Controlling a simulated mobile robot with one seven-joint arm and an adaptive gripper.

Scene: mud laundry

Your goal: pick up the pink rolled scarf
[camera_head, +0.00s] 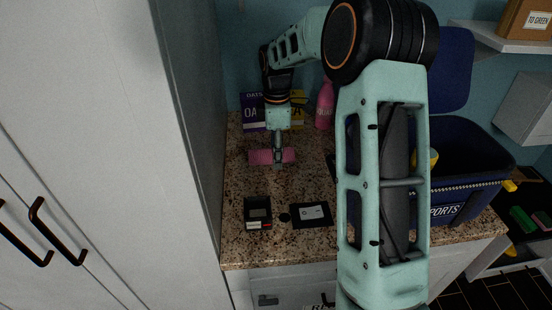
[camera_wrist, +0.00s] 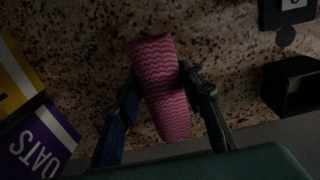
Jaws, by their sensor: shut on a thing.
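The pink rolled scarf (camera_head: 260,157) is a short pink roll with a wavy pattern, over the speckled countertop in the head view. It also shows in the wrist view (camera_wrist: 160,85), lying between the two fingers. My gripper (camera_head: 279,163) points down and is shut on the scarf around its middle. In the wrist view my gripper (camera_wrist: 160,98) has one finger on each side of the roll. I cannot tell whether the scarf touches the counter or is a little above it.
A purple oats box (camera_head: 253,112), a yellow box (camera_head: 297,110) and a pink bottle (camera_head: 325,105) stand behind. A small black box (camera_head: 257,213) and a dark card (camera_head: 311,214) lie in front. A navy bin (camera_head: 473,172) stands right. A tall white cabinet (camera_head: 110,150) borders the left.

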